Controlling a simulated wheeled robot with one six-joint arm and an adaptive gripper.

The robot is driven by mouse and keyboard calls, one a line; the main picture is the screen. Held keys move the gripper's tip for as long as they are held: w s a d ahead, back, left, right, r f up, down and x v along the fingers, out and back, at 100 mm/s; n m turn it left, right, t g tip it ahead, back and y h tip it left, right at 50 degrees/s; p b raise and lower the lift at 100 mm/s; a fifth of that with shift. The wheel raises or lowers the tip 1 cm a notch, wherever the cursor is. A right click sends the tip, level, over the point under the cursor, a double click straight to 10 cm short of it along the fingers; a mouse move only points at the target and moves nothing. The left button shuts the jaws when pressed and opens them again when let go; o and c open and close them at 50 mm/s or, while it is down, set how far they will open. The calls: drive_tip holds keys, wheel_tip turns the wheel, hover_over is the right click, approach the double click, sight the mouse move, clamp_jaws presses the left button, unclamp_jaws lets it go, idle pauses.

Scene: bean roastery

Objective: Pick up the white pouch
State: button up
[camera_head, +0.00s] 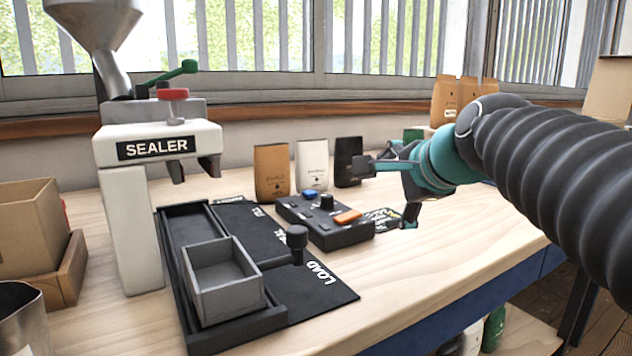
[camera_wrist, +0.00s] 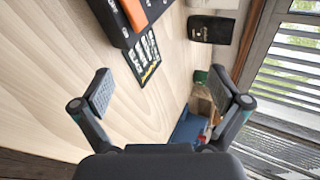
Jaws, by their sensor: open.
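The white pouch (camera_head: 312,165) stands upright on the bench, between a brown pouch (camera_head: 271,172) on its left and a black pouch (camera_head: 348,161) on its right. In the wrist view, a pale strip at the top edge above the black pouch (camera_wrist: 211,29) looks like part of the white pouch (camera_wrist: 214,4). My gripper (camera_head: 388,190) is open and empty, to the right of the pouches in the head view.
A black control box (camera_head: 327,219) with blue and orange buttons sits in front of the pouches. The white sealer (camera_head: 157,150) and a grey tray (camera_head: 222,292) are at left. A cardboard carton (camera_head: 462,97) stands at the back right. The front right bench is clear.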

drive_tip(key=w+a+m+y+b, duration=0.15)
drive_tip(key=w+a+m, duration=0.25)
drive_tip(key=w+m, duration=0.5)
drive_tip(key=m+y, duration=0.2)
drive_tip(key=m, duration=0.4)
approach(316, 167)
drive_tip(key=x, duration=1.2)
drive_tip(key=shift+w, duration=0.15)
drive_tip(key=c, duration=0.5)
